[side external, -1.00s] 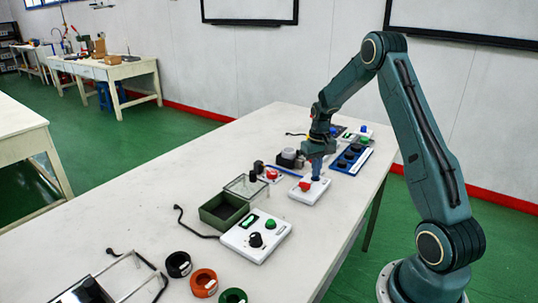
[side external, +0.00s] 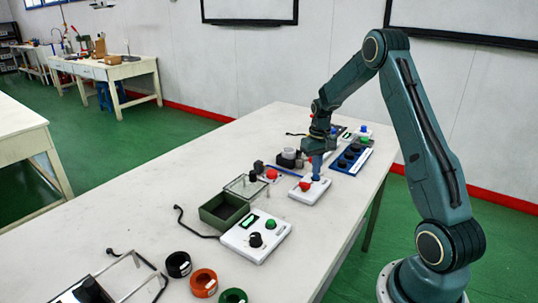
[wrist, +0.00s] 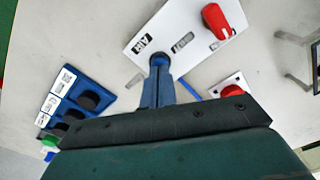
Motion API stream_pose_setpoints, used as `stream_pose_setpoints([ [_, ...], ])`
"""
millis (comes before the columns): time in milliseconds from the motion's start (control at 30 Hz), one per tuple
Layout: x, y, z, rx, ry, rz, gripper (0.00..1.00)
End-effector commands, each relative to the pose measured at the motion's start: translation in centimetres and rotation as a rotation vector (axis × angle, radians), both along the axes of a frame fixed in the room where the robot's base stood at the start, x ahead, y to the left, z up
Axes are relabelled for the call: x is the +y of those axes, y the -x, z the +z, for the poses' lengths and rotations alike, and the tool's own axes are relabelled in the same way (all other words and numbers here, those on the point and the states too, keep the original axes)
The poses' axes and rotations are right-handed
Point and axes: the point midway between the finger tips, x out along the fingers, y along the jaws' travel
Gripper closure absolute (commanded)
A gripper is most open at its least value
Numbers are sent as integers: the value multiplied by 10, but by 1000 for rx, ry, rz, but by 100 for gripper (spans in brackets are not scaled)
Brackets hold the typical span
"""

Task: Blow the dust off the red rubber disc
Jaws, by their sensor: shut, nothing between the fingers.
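My gripper (side external: 316,177) is shut and empty, its blue fingers pointing down at a white control box (side external: 321,188). In the wrist view my fingertips (wrist: 158,62) are at a round blue spot beside the label "AIR" on that box (wrist: 176,28). Whether they press it I cannot tell. The box also carries a red knob (wrist: 215,20). A red round piece (wrist: 232,91) sits on a small white plate beside the box, partly hidden by my gripper; it also shows in the side view (side external: 272,174). I cannot tell if it is the rubber disc. No dust is discernible.
A blue tray with black round pieces (wrist: 90,99) lies to the left in the wrist view. Nearer the side camera are a green open box (side external: 222,211), a white panel with knobs (side external: 256,236), and black (side external: 178,264), orange-red (side external: 203,283) and green rings.

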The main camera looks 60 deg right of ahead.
Motion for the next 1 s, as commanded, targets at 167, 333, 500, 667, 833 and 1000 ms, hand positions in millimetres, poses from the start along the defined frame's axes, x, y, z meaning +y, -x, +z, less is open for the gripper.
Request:
stream_pose_setpoints([
  [167,0,0,11,-2,1,0,100],
  [333,0,0,21,-2,1,0,100],
  [500,0,0,30,-2,1,0,100],
  [667,0,0,39,-2,1,0,100],
  [833,0,0,49,-2,1,0,100],
  [1000,0,0,58,-1,1,0,100],
])
